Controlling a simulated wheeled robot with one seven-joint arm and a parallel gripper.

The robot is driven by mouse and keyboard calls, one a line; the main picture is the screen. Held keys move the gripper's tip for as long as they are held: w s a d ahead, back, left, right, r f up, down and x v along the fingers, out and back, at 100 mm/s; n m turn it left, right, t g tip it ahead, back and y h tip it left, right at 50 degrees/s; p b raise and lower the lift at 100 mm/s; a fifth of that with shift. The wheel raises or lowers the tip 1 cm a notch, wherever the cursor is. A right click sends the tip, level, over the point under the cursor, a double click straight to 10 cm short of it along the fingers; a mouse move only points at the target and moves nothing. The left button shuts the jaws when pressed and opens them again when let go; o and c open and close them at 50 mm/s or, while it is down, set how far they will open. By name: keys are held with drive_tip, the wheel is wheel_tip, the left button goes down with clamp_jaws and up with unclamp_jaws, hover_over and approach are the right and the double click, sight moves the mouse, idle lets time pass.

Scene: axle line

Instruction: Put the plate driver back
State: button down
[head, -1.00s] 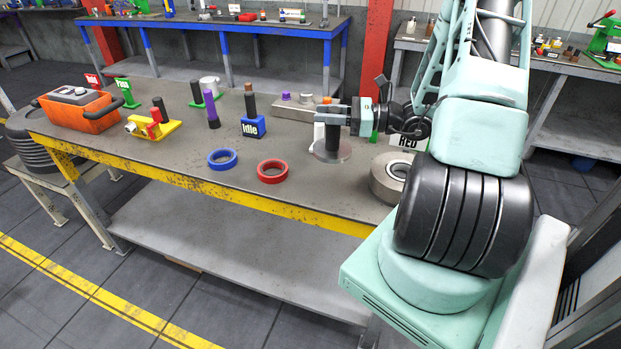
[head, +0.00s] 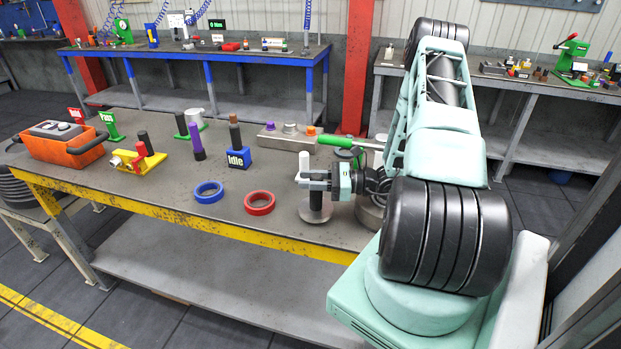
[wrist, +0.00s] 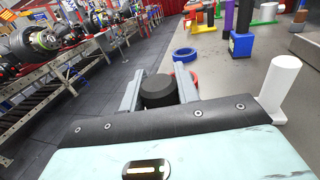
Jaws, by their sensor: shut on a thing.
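The plate driver, which I take to be the grey disc with a black upright handle (head: 315,213), is upright in my gripper (head: 316,182) near the table's front edge. My gripper is shut on its black handle. In the wrist view the round black top of the handle (wrist: 158,90) sits between the two fingers. I cannot tell whether the disc touches the tabletop. A grey round stand (head: 369,216) is just right of the disc, partly hidden by my arm.
A blue ring (head: 208,192) and a red ring (head: 259,203) lie left of my gripper. A white post (head: 304,164) stands close behind it, also in the wrist view (wrist: 280,80). A green-handled tool (head: 340,142) and a blue Idle block (head: 238,158) are farther back.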

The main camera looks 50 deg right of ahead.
drive_tip(key=shift+f, duration=0.1)
drive_tip(key=c, duration=1)
unclamp_jaws()
drive_tip(key=shift+c, duration=0.2)
drive_tip(key=shift+r, duration=0.2)
drive_tip(key=b+v, duration=0.4)
drive_tip(key=v, duration=0.8)
drive_tip(key=shift+b, duration=0.4)
drive_tip(key=shift+f, duration=0.1)
